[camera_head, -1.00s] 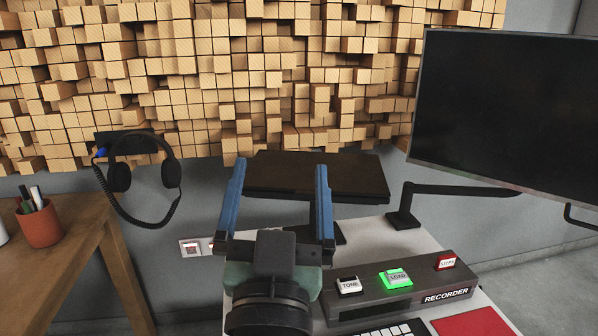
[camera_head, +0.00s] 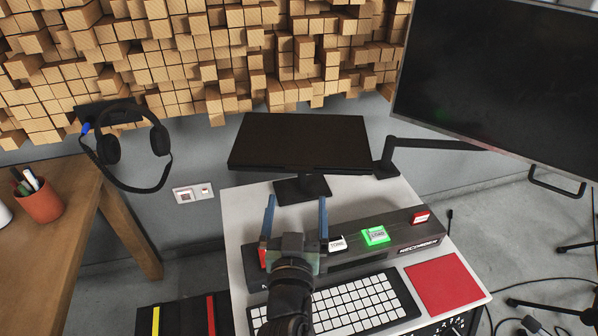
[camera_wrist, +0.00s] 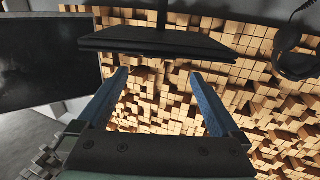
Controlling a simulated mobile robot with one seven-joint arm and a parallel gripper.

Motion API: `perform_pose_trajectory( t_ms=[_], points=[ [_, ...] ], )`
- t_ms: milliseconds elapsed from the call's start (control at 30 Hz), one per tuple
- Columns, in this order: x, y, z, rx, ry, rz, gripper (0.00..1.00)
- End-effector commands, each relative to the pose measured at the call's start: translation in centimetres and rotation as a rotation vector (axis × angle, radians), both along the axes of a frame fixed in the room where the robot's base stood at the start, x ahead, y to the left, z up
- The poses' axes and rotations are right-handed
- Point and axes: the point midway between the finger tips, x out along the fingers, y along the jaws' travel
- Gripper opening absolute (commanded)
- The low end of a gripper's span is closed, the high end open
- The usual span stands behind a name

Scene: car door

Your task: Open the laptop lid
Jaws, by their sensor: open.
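The laptop (camera_head: 300,143) is a thin dark slab lying flat and looking closed on a black stand (camera_head: 302,189) at the back of the white desk. It also shows in the wrist view (camera_wrist: 155,42), beyond my fingertips. My gripper (camera_head: 297,200) has two blue fingers spread apart with nothing between them. In the head view it is over the desk, on the near side of the laptop. In the wrist view, a gap shows between the fingertips (camera_wrist: 158,73) and the laptop edge. Nothing hides the laptop top in the head view.
A recorder box (camera_head: 350,243) with lit green button and a keyboard (camera_head: 355,303) lie in front of the stand. A large monitor (camera_head: 500,85) on an arm is at right. Headphones (camera_head: 160,138) hang at left. A block-covered wall (camera_head: 200,55) stands behind.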

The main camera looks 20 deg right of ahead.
Motion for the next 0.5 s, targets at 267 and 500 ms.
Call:
perform_pose_trajectory(
  t_ms=[267, 500],
  points=[
    [4.7, -1.7, 0.2, 0.001, -0.001, -0.003, 1.0],
    [7.1, -2.4, 0.1, 0.0, -0.001, -0.002, 1.0]
  ],
)
